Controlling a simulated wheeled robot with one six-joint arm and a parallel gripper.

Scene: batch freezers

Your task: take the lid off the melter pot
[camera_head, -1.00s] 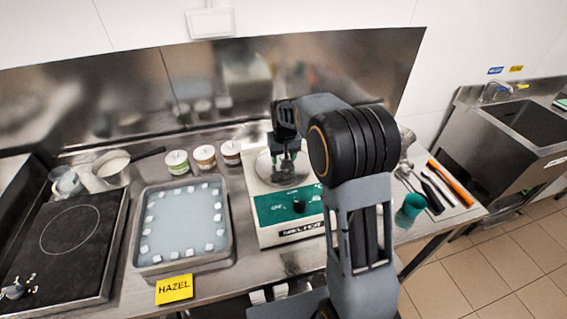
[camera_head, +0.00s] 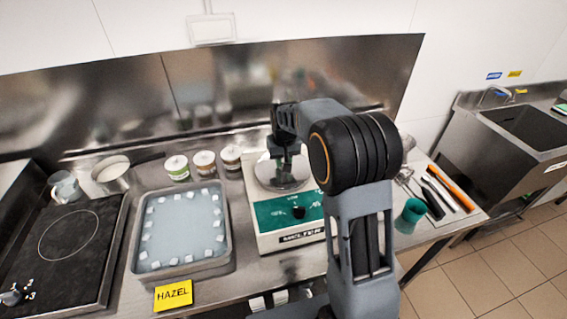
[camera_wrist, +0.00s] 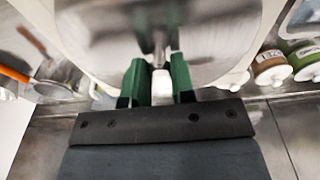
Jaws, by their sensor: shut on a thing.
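The melter (camera_head: 289,216) is a white box with a green front panel and a black knob, on the steel counter. Its round metal lid (camera_head: 284,172) shows at the top of the melter, partly behind my arm. In the wrist view the shiny lid (camera_wrist: 212,45) fills the upper middle, with a thin knob between the fingers. My gripper (camera_wrist: 160,72) has green fingers shut on this knob. In the head view my gripper (camera_head: 287,160) is over the lid. I cannot tell whether the lid touches the pot, and the pot's inside is hidden.
Left of the melter is a tray (camera_head: 228,252) of water with white cubes. Several small jars (camera_head: 205,162) stand behind. A hob (camera_head: 66,240) and a saucepan (camera_head: 113,175) are farther left.

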